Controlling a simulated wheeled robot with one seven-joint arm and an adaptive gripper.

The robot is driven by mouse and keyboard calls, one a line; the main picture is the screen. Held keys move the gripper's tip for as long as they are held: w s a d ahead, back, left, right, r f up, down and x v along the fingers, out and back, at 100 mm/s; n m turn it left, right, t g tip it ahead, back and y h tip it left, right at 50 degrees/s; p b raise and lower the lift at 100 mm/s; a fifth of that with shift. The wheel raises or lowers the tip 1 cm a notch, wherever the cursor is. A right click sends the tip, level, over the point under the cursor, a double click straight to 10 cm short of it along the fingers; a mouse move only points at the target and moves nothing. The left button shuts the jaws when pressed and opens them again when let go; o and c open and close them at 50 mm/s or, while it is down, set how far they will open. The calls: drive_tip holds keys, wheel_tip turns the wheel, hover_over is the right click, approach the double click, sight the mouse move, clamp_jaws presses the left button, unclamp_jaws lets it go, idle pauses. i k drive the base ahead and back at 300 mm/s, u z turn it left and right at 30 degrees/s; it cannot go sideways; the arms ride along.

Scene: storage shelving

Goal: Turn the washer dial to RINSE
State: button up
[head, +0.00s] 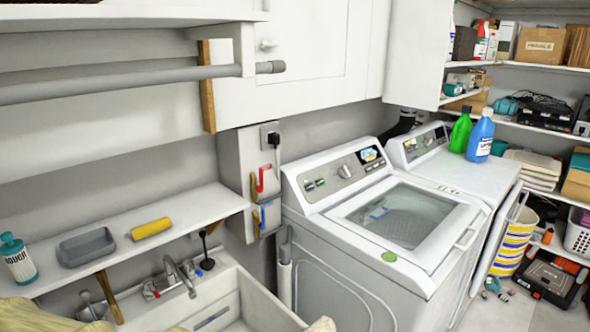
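A white top-loading washer (350,215) stands at the middle right, its glass lid (400,215) closed. Its sloped control panel (328,182) holds a round silver dial (345,171), small buttons and a lit display (370,155). The dial's labels, including RINSE, are too small to read, and I cannot tell which way the dial points. My gripper is not in view.
A second white machine (470,170) stands right of the washer, with green (461,130) and blue (481,137) bottles on top. A sink (235,300) and a shelf (190,212) lie left. A grey rail (130,82) runs above. Stocked shelves (545,65) fill the right.

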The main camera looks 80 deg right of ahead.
sight(344, 172)
drive_tip(key=u, duration=0.05)
drive_tip(key=k, duration=1.95)
drive_tip(key=z, duration=0.8)
